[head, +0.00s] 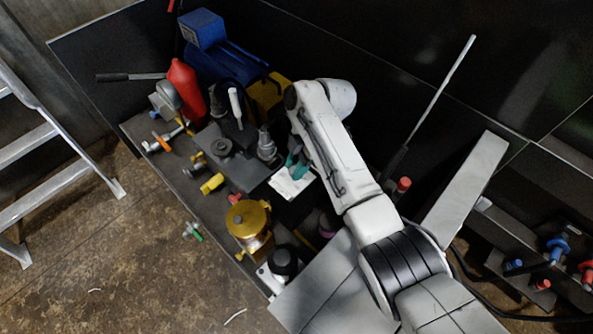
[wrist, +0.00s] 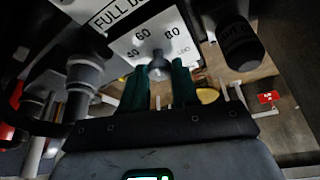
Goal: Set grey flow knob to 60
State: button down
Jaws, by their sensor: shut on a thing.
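The grey flow knob (wrist: 157,68) sits low on a white dial plate (wrist: 158,38) in the wrist view. The plate carries the numbers 60 and 80, and another number at left that is partly cut. My gripper (wrist: 161,78) has its two green fingers on either side of the knob, shut on it. I cannot clearly tell which number the knob points to. In the head view, the white plate (head: 291,187) lies below my green gripper fingers (head: 297,167), and the knob is hidden there.
A grey fitting (head: 266,145) and a dark block (head: 224,150) stand left of the plate. A yellow-topped canister (head: 248,218) is lower left. A dark cylinder (wrist: 238,45) is close right of the fingers in the wrist view. A long lever (head: 437,90) rises at right.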

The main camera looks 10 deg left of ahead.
jog(key=shift+w+n+g+h+b, duration=0.1)
jog(key=shift+n+g+h+b, duration=0.2)
jog(key=shift+n+b, duration=0.75)
jog(key=shift+n, duration=0.25)
jog(key=c, duration=0.9)
grip_release()
jog(key=shift+o, duration=0.2)
jog(key=shift+r, duration=0.1)
jog(key=v, duration=1)
jog(key=shift+w+r, duration=0.15)
jog(key=shift+r, duration=0.1)
jog(key=shift+r+p, duration=0.1)
jog(key=shift+p, duration=0.25)
